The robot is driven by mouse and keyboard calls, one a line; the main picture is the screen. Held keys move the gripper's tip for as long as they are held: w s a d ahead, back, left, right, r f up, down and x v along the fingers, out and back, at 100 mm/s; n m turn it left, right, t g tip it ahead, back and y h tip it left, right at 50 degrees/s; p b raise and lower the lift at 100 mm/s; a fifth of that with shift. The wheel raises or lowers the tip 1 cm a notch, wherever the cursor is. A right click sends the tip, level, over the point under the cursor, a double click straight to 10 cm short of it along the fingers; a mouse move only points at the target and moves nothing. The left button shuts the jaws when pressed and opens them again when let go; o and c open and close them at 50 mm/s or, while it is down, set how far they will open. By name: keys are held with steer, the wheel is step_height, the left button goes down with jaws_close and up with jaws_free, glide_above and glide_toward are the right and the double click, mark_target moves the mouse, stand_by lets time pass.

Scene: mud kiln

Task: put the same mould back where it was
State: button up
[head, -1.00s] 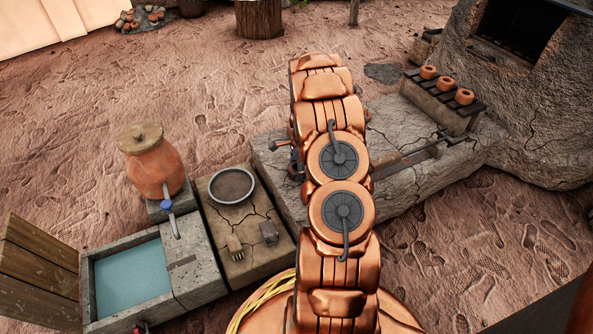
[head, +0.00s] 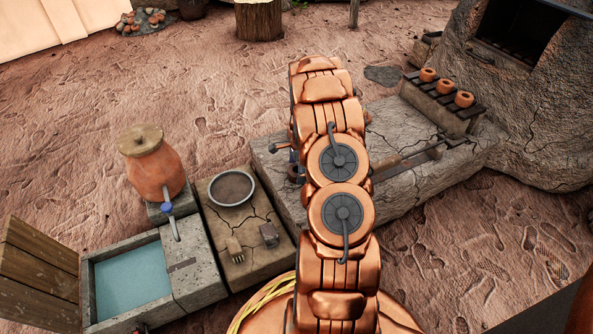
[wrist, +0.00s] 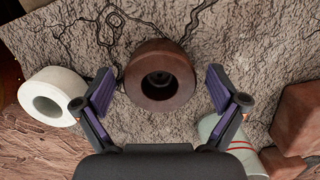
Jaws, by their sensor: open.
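In the wrist view a dark brown, thick round piece with a central hole (wrist: 160,92) sits on the cracked stone surface, between my fingers. I take it to be the mould, but cannot be sure. My gripper (wrist: 160,76) is open, with one finger to each side of this piece and a visible gap on both sides. A white ring-shaped piece (wrist: 50,98) lies to the left, outside the left finger.
A pale cylinder with red stripes (wrist: 230,142) lies close by the right finger, beside reddish-brown blocks (wrist: 300,118). The stone slab (head: 400,195) runs right toward the kiln (head: 535,110). To the left are a basin (head: 232,187), a lidded clay jar (head: 153,170) and a water trough (head: 130,280).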

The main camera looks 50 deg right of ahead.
step_height(320, 180, up, 12)
steer(key=d+p, duration=0.1)
steer(key=p, duration=0.4)
steer(key=s+a+r+n+g, duration=0.1)
steer(key=s+a+r+n, duration=0.1)
steer(key=a+r+n, duration=0.65)
steer(key=s+a+r+n+g, duration=0.1)
steer(key=s+a+r+n, duration=0.2)
steer(key=a, duration=0.6)
steer(key=s+a+r+n, duration=0.1)
steer(key=s+a+r, duration=0.35)
steer(key=a, duration=0.35)
steer(key=s+a+r+n+g, duration=0.1)
steer(key=s+a+r+n, duration=0.1)
steer(key=s+a+n, duration=0.4)
steer(key=s+a+r+n+g+h, duration=0.1)
steer(key=s+a+r+n, duration=0.2)
steer(key=s, duration=1.2)
steer(key=a+n, duration=0.3)
steer(key=a, duration=0.1)
steer(key=shift+s, duration=0.1)
